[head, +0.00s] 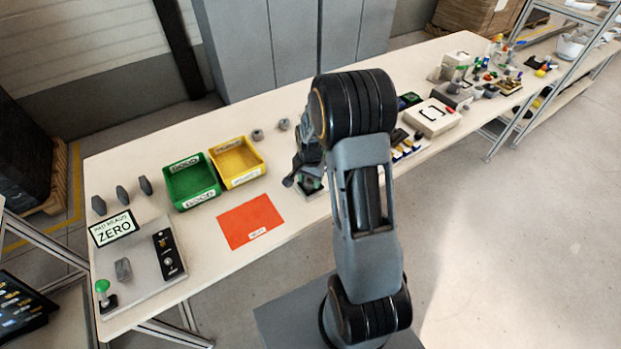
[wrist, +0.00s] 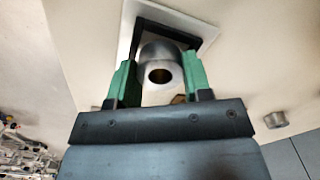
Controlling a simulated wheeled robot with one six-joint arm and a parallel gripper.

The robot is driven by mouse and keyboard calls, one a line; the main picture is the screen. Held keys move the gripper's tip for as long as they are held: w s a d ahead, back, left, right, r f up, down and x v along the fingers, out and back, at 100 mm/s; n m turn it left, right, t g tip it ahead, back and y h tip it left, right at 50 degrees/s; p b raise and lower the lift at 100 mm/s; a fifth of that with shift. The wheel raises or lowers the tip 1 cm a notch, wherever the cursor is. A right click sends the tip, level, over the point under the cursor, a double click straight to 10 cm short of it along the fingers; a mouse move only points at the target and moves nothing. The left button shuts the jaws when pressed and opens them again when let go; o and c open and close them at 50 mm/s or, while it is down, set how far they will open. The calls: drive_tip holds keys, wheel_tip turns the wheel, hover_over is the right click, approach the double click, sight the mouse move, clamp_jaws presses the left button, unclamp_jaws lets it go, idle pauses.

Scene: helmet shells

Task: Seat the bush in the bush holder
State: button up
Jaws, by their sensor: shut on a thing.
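My gripper (wrist: 159,85) is shut on a grey metal bush (wrist: 161,54), with one green finger on each side of it. The bush's round bore faces the wrist camera. Beyond the bush is a pale plate with a black bracket, which looks like the bush holder (wrist: 205,27). The bush overlaps the bracket in the wrist view; I cannot tell whether it touches it or sits in it. In the head view my gripper (head: 308,182) is low over the table beside my arm. My arm hides most of the holder there, and the held bush cannot be made out.
Two loose grey bushes (head: 257,134) (head: 284,124) stand behind; one also shows in the wrist view (wrist: 275,119). A yellow bin (head: 262,161), green bin (head: 215,180) and red sheet (head: 249,222) lie left. A white box (head: 432,117) is right of my arm.

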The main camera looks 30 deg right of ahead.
drive_tip(key=shift+f+b, duration=0.35)
drive_tip(key=shift+f, duration=0.1)
idle(0.7)
drive_tip(key=o, duration=0.9)
drive_tip(key=shift+r, duration=0.15)
